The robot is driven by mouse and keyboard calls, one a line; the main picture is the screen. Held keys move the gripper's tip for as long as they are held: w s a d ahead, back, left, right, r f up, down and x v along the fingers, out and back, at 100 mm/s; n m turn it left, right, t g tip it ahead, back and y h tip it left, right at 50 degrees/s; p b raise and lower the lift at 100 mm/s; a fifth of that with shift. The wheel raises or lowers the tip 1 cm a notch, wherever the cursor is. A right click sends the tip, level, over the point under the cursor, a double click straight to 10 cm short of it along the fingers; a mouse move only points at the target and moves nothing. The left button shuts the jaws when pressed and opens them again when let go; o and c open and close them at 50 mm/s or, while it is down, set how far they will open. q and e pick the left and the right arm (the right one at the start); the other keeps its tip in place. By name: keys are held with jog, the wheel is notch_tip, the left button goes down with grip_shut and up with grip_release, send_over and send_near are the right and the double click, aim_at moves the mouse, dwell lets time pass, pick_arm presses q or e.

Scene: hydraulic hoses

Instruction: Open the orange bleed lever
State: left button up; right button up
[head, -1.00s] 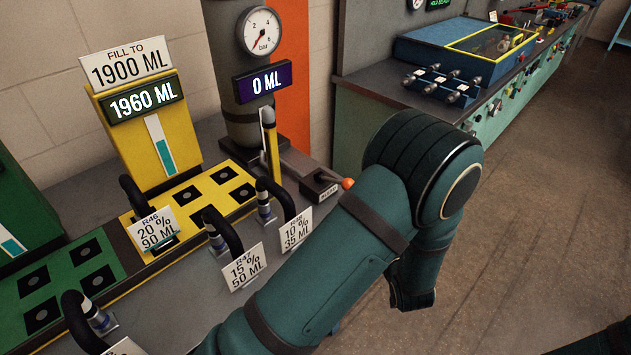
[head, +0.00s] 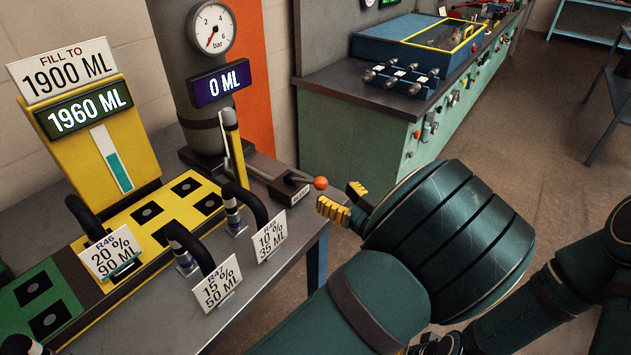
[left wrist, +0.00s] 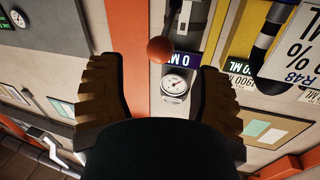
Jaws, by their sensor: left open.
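The bleed lever ends in an orange ball knob (head: 321,183). Its rod comes from a small dark valve block (head: 292,189) with a label at the foot of the grey column. My left gripper (head: 343,199) has yellow ribbed fingers and is open just right of the knob, at the bench's edge. In the left wrist view the orange knob (left wrist: 160,50) shows between and slightly beyond the two spread fingers (left wrist: 157,67). Nothing is held, and I see no contact. The palm is hidden behind my left wrist in the head view. My right gripper is not in view.
Black hoses with tags such as the 35 ML tag (head: 270,236) stand left of the valve block. The yellow unit (head: 85,135) reads 1960 ML, and the column display (head: 220,86) reads 0 ML. Open floor (head: 510,170) lies right of the bench.

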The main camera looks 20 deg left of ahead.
aim_at(317, 179)
pick_arm(q)
jog(key=b+x, duration=0.1)
jog(key=x, duration=0.6)
jog(key=shift+w+a, duration=0.15)
jog(key=shift+a, duration=0.05)
grip_shut()
